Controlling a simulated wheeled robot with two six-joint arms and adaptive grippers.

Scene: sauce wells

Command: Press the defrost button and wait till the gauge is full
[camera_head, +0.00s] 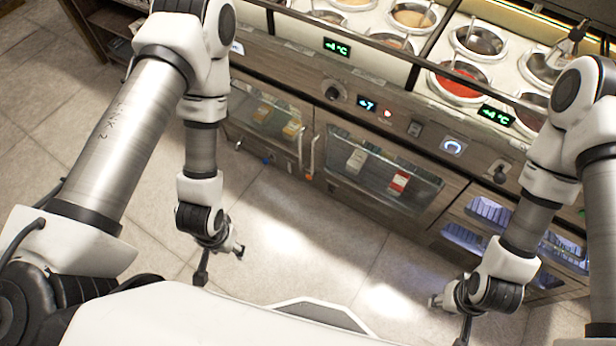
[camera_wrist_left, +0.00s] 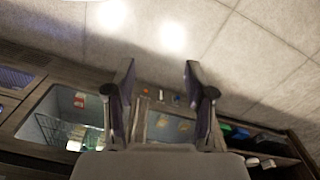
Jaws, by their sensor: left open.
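The counter front carries a control strip. On it are a lit display reading -7 (camera_head: 366,103), a small red-lit button (camera_head: 387,113), a rocker switch (camera_head: 415,128) and a round dial with a blue-lit ring (camera_head: 453,146). I cannot read which is the defrost button or the gauge. My left gripper (camera_head: 222,262) hangs over the floor in front of the counter, apart from the controls. Its fingers are spread and empty in the left wrist view (camera_wrist_left: 159,68). My right gripper (camera_head: 449,319) hangs low over the floor, fingers apart, below the controls.
Dark knobs (camera_head: 335,91) stick out of the front. Glass-fronted drawers (camera_head: 384,170) with vertical handles lie below.

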